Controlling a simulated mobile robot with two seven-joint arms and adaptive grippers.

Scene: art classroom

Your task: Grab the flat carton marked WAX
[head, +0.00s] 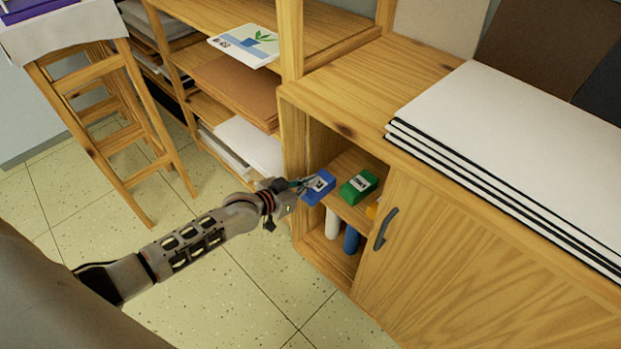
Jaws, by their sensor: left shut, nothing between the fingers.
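Two small flat cartons lie on the upper shelf of the open cabinet compartment (346,205): a blue carton (321,192) at the left and a green carton (358,187) to its right. Each has a white label with dark lettering too small to read, so I cannot tell which is marked WAX. My left gripper (306,184) is at the compartment's opening, at the left end of the blue carton. Its fingers are shut with nothing between them and overlap the carton in the picture; I cannot tell whether they touch it. My right gripper is not in view.
A white cylinder (332,224) and a blue cylinder (351,239) stand below the shelf. A yellow-orange item (372,210) is partly hidden by the cabinet door (440,262) with a dark handle. White boards (510,130) lie on top. A wooden stool (110,130) stands left.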

